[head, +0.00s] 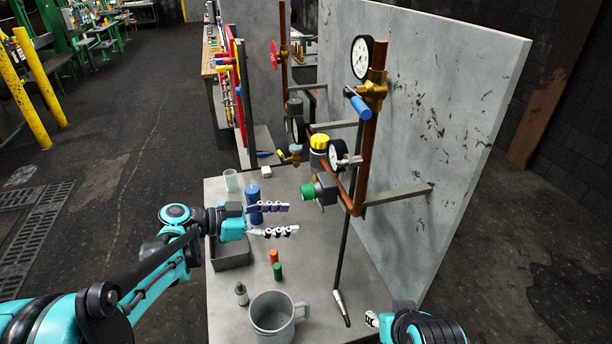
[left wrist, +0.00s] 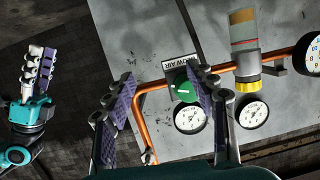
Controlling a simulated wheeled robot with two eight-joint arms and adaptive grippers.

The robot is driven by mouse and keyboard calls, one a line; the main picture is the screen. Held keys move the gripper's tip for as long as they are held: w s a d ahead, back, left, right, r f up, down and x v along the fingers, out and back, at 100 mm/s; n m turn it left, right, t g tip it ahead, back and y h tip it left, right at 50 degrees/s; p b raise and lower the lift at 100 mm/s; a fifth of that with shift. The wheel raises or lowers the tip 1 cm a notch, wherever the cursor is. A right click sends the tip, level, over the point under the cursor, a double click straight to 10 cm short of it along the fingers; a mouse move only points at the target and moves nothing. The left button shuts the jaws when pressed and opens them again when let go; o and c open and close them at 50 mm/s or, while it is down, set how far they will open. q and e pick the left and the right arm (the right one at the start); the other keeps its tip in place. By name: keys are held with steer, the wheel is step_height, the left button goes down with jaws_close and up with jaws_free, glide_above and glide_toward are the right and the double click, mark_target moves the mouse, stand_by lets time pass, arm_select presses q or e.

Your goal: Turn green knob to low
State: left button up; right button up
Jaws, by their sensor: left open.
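The green knob (head: 308,191) sits on a grey box on the copper pipework, left of the grey panel. In the left wrist view the green knob (left wrist: 184,87) shows behind my right-hand finger, beside a plate whose lettering ends in "AIR". My left gripper (head: 291,218) is open and empty, left of the knob and a little lower in the head view, apart from it. In the left wrist view the left gripper's fingers (left wrist: 159,72) stand wide apart. My right gripper (left wrist: 40,73) is at the left of that view, away from the knob; its opening is unclear.
A yellow knob (head: 319,142), dial gauges and a blue-handled valve (head: 361,107) crowd the pipe (head: 367,150). On the table (head: 327,262) stand a mug (head: 272,314), a blue bottle (head: 254,204) and small cylinders. A dark rod (head: 342,250) leans below the pipe.

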mark_target(302, 193)
arm_select(q)
steer(key=w+a+r+m+h+p, duration=0.2)
steer(key=w+r+m+h, duration=0.1)
steer(key=r+m, duration=0.1)
steer(key=b+x, duration=0.1)
steer(key=x, duration=0.7)
steer(key=shift+d, duration=0.1)
arm_select(e)
steer(key=shift+r, duration=0.8)
arm_select(q)
steer(key=c, duration=1.2)
